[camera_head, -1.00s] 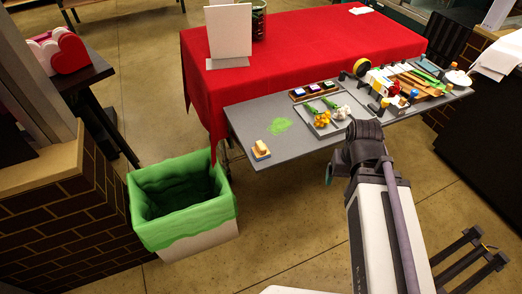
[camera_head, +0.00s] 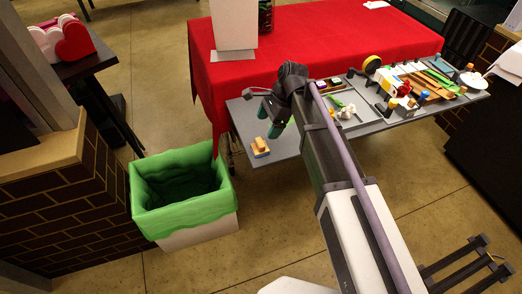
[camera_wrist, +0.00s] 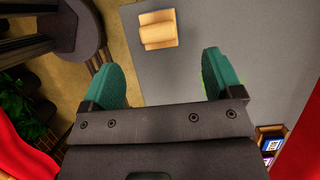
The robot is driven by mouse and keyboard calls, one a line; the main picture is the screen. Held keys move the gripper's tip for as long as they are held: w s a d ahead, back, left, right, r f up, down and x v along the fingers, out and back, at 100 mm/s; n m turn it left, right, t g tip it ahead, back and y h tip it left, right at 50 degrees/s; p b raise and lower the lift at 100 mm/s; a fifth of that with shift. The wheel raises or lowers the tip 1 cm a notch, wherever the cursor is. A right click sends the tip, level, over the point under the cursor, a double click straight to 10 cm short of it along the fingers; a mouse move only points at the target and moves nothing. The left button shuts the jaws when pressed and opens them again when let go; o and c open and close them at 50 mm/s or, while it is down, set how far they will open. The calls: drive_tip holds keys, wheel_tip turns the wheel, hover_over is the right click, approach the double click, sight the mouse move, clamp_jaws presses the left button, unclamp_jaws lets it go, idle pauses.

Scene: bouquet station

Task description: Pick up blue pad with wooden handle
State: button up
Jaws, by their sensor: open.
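The blue pad with wooden handle (camera_head: 260,147) lies on the left end of the grey table. In the wrist view only its tan wooden handle (camera_wrist: 158,29) shows clearly, near the top; the blue part is hard to make out there. My gripper (camera_head: 272,120) is above the table, just up and right of the pad. In the wrist view my gripper (camera_wrist: 165,78) has its two green fingers wide apart and nothing between them. The pad is beyond the fingertips and not touched.
The grey table (camera_head: 290,148) is clear around the pad. A green-lined bin (camera_head: 180,215) stands at its left. Trays with flowers, tools and ribbon are at the table's right. A red-covered table (camera_head: 320,45) is behind.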

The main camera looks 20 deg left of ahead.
sight(261, 141)
drive_tip(key=b+x, duration=0.2)
drive_tip(key=x, duration=0.1)
drive_tip(key=shift+f, duration=0.4)
drive_tip(key=shift+r, duration=0.1)
drive_tip(key=b+x, duration=0.4)
drive_tip(key=x, duration=0.1)
drive_tip(key=shift+s+d+b, duration=0.1)
drive_tip(key=shift+d+b, duration=0.05)
drive_tip(key=shift+b, duration=0.2)
drive_tip(key=shift+c, duration=0.2)
drive_tip(key=c, duration=1)
